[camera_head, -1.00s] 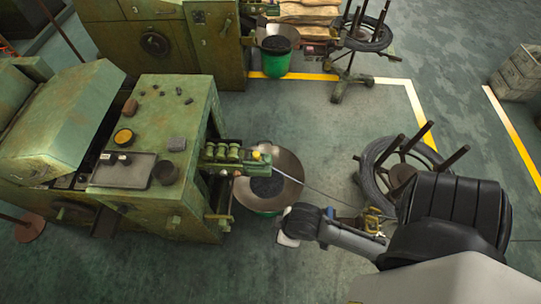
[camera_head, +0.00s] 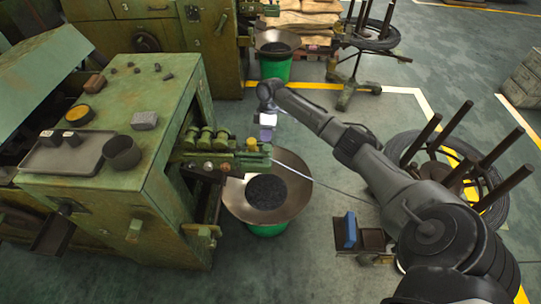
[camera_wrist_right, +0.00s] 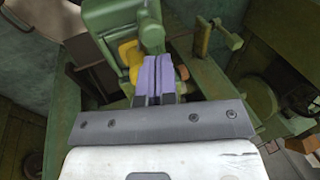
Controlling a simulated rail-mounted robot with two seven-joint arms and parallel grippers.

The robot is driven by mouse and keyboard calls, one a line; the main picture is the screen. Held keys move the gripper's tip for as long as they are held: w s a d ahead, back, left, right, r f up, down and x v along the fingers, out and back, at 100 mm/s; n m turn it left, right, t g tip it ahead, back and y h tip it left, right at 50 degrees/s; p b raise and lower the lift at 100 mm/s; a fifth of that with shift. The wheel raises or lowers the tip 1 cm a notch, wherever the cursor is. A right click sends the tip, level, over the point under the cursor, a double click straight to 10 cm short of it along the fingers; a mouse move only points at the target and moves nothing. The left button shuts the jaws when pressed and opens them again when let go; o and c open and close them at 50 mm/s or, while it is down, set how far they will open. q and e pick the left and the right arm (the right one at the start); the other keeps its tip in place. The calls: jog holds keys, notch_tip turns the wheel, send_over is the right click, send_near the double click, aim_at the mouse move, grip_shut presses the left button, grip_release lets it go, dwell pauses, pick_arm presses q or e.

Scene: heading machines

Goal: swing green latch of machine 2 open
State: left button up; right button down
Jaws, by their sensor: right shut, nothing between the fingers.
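My right gripper (camera_head: 267,124) hangs from the end of my arm above the bowl side of the near green machine (camera_head: 150,180). In the right wrist view its purple fingers (camera_wrist_right: 157,75) are shut with nothing between them. They appear close to a green block (camera_wrist_right: 112,35) and a yellow knob (camera_wrist_right: 130,55); contact cannot be told. A green lever-like piece (camera_wrist_right: 222,38) stands to their right. In the head view, the yellow knob (camera_head: 252,144) sits on the machine's roller head. I cannot tell which part is the green latch or which machine is number 2. My left gripper is not in view.
A wide pan (camera_head: 240,205) over a green bucket stands beside the near machine, with a wire passing over it. A wire reel with upright rods (camera_head: 455,175) is at right. Another green machine (camera_head: 155,45) stands behind. Yellow lines mark the floor.

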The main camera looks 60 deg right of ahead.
pick_arm(q)
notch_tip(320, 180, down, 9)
jog(key=b, duration=0.7)
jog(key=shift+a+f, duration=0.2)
pick_arm(e)
jog(key=s+d+r+m+t+y, duration=0.1)
jog(key=d+r+t+y, duration=0.1)
jog(key=d, duration=0.9)
notch_tip(320, 180, up, 2)
jog(key=shift+s+d+r+t+y, duration=0.2)
jog(key=shift+d+t+y, duration=0.2)
jog(key=shift+t, duration=0.3)
jog(key=shift+a+f, duration=0.1)
jog(key=shift+f, duration=0.05)
jog(key=b+x, duration=0.1)
jog(key=x, duration=0.2)
jog(key=b+x, duration=0.1)
jog(key=x, duration=0.3)
jog(key=a+b+x, duration=0.1)
jog(key=x, duration=0.3)
jog(key=shift+s+r, duration=0.25)
jog(key=shift+s, duration=0.1)
jog(key=shift+s+a+f+b, duration=0.1)
jog(key=shift+s+a+b, duration=0.25)
jog(key=shift+a, duration=0.35)
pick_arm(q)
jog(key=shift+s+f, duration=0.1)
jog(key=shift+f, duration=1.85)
pick_arm(e)
jog(key=shift+a, duration=0.4)
